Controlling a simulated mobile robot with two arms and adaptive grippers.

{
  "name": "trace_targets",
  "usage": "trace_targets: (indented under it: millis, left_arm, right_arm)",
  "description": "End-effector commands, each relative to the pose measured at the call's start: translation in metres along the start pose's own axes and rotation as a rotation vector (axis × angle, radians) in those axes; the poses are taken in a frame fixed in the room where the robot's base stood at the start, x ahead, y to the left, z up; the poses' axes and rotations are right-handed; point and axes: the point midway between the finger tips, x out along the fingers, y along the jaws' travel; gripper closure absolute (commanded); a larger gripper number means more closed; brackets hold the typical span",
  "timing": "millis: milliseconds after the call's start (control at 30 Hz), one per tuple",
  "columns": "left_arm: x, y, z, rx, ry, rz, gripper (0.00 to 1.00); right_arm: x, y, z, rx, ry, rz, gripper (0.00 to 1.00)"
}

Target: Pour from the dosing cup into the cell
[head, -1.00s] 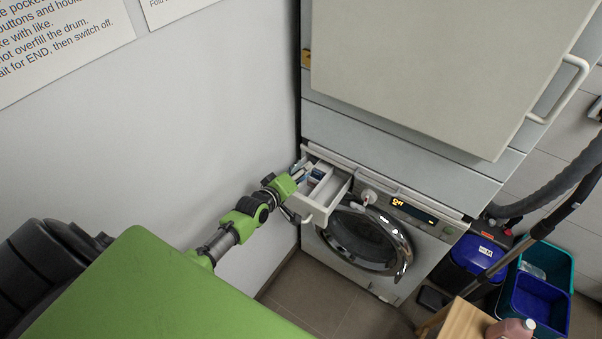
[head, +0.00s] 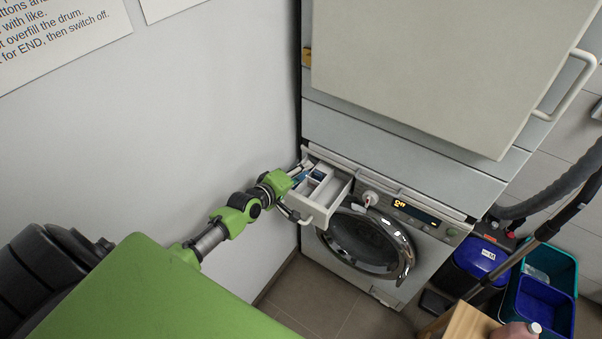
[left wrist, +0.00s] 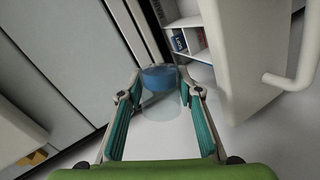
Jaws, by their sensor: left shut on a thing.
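My left gripper (left wrist: 160,95) has its teal finger pads shut on the clear dosing cup (left wrist: 162,108), seen in the left wrist view. Blue liquid (left wrist: 158,77) shows in the part of the cup farther from the wrist. In the head view the left gripper (head: 298,177) is at the left side of the pulled-out dispenser drawer (head: 322,211). The drawer is divided into cells. Blue labels (left wrist: 179,41) mark cells beyond the cup in the wrist view. I cannot tell whether any liquid is leaving the cup. My right gripper is out of view.
A wall (head: 210,100) is close on the left. Blue bins (head: 543,300), a hose and a wooden surface (head: 470,325) are at lower right.

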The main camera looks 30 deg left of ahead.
Motion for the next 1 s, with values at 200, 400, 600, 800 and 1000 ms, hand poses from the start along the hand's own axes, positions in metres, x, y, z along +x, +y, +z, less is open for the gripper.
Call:
trace_targets:
  millis: [200,400,600,800,1000]
  left_arm:
    - [0.000,0.000,0.000,0.001,0.001,0.001,0.90]
    - [0.000,0.000,-0.001,-0.009,-0.002,0.003,0.90]
    - [0.000,0.000,-0.002,-0.048,-0.017,0.011,0.90]
    - [-0.001,0.002,-0.003,-0.102,-0.037,0.021,0.90]
    - [-0.002,0.003,-0.004,-0.149,-0.053,0.028,0.90]
  right_arm:
    - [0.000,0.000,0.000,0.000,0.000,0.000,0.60]
    - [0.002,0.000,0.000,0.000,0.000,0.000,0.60]
    - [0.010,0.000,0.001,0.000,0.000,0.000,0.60]
    - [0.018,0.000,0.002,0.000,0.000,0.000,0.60]
    - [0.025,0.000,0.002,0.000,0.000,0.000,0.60]
